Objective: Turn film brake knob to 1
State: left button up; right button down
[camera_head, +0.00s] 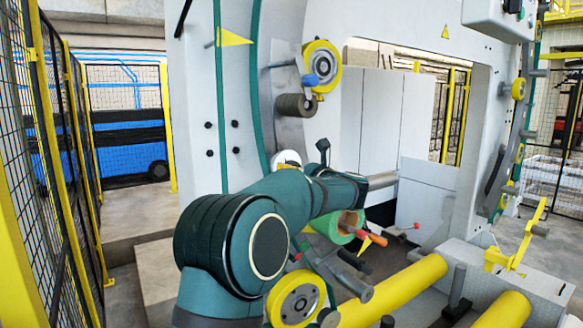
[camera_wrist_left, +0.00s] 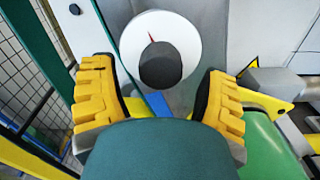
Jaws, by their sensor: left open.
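The film brake knob (camera_wrist_left: 160,65) is a dark round knob on a white dial disc (camera_wrist_left: 187,38), ahead of my left gripper in the left wrist view. A thin red pointer mark (camera_wrist_left: 152,37) shows on the disc just above the knob, pointing up and slightly left. No numbers can be read. In the head view, part of the white dial (camera_head: 287,158) shows behind my left arm. My left gripper (camera_wrist_left: 158,88) has its yellow-padded fingers wide open, one on each side of the knob and apart from it. My right gripper is not in view.
A yellow-rimmed roller wheel (camera_head: 322,66) sits above the dial on the machine frame, another (camera_head: 296,300) below. A green film roll (camera_head: 334,226) with a red-orange lever (camera_head: 372,238) is right of my arm. Yellow rollers (camera_head: 392,290) lie in front. Mesh fencing (camera_head: 45,150) stands left.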

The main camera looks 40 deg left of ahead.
pick_arm(q)
jog(key=shift+x, duration=1.35)
jog(key=c, duration=1.2)
